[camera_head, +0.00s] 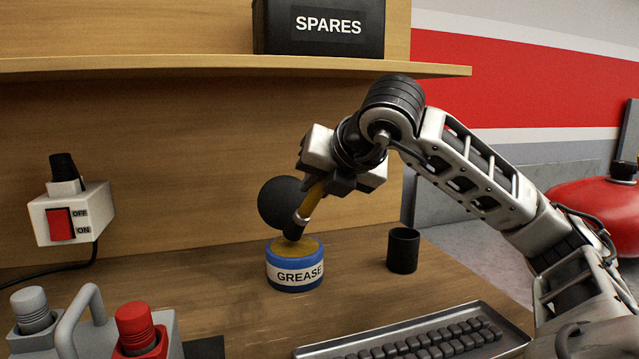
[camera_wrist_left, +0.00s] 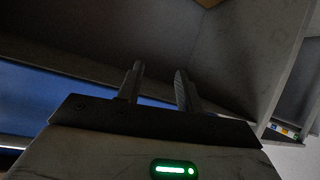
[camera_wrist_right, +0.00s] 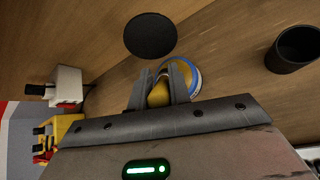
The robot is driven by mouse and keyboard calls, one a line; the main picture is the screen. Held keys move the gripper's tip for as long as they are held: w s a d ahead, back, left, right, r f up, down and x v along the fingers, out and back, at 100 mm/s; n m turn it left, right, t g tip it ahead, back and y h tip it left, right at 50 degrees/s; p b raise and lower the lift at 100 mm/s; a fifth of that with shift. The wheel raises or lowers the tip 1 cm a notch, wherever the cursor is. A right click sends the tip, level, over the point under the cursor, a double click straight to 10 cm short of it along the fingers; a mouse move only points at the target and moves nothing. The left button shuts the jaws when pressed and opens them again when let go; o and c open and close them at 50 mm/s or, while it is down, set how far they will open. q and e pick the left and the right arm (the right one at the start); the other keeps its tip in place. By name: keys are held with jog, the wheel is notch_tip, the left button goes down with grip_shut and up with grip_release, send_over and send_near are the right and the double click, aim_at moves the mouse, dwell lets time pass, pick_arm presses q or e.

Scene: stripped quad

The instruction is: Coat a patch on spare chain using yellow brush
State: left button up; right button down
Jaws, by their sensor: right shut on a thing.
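My right gripper (camera_head: 322,182) is shut on the yellow brush (camera_head: 311,202) and holds it tilted, with the dark bristle end down. The bristle end is at the open top of the blue grease tin (camera_head: 294,279); I cannot tell how deep it sits. The right wrist view shows the gripper's fingers (camera_wrist_right: 163,82) around the yellow handle (camera_wrist_right: 159,94), with the tin (camera_wrist_right: 193,76) partly hidden behind. The spare chain (camera_head: 430,346) lies in a metal tray (camera_head: 506,324) at the front, cut by the picture's lower edge. My left gripper (camera_wrist_left: 158,82) is open and empty, in the left wrist view only.
A black cup (camera_head: 403,250) stands right of the tin. A round black disc (camera_head: 281,203) is behind the brush. A switch box (camera_head: 70,213) is on the back panel at left. A device with grey and red knobs (camera_head: 135,326) stands front left. A shelf (camera_head: 180,65) overhangs.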

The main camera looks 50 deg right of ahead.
jog(key=shift+f, duration=0.1)
dwell(0.4)
jog(key=shift+f+b, duration=0.65)
dwell(1.3)
